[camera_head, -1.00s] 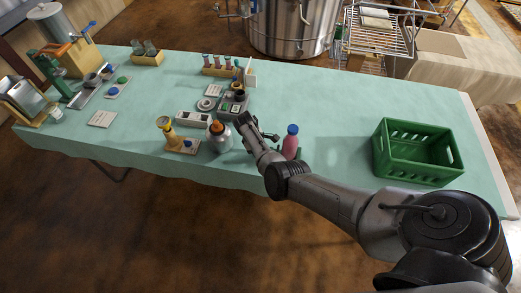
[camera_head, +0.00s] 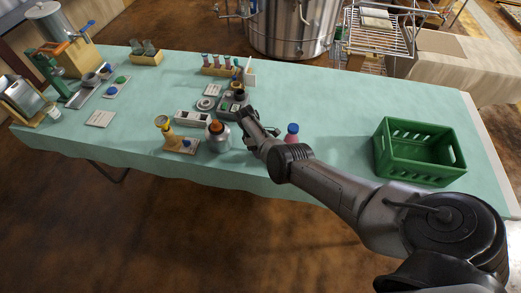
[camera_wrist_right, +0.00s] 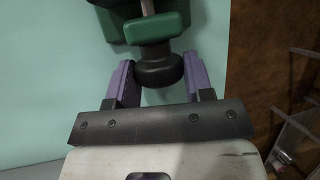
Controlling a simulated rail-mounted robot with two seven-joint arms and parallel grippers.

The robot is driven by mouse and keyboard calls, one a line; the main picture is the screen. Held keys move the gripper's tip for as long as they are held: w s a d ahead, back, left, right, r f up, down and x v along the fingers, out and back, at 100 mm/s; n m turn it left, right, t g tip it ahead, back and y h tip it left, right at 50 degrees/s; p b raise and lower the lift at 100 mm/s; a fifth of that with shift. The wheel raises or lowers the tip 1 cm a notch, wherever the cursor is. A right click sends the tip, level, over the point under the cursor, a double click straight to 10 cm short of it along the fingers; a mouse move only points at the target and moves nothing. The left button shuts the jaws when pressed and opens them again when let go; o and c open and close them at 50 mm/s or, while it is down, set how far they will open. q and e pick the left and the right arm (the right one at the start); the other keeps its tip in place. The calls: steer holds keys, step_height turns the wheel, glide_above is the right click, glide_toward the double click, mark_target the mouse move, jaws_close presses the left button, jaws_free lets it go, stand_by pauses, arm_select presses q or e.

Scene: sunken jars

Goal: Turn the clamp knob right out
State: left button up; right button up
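In the right wrist view, a round black clamp knob (camera_wrist_right: 160,70) sits in front of a green clamp (camera_wrist_right: 152,27) with a metal rod. My right gripper (camera_wrist_right: 160,78) has its two purple fingers on either side of the knob, with narrow gaps appearing beside it. My arm hides the clamp and the lower part of the bottle there. My left gripper is not in view.
A silver jar with an orange top (camera_head: 217,137) stands close left of my right arm. A yellow stand (camera_head: 178,146) is farther left. A green crate (camera_head: 420,152) stands at the right. The table's front edge runs beneath my arm. Cloth between bottle and crate is clear.

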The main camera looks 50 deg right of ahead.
steer(key=shift+o, duration=0.7)
steer(key=v, duration=1.3)
steer(key=shift+w+r+p, duration=0.2)
steer(key=shift+r+p, duration=0.15)
steer(key=shift+p, duration=0.1)
steer(key=shift+d, duration=0.1)
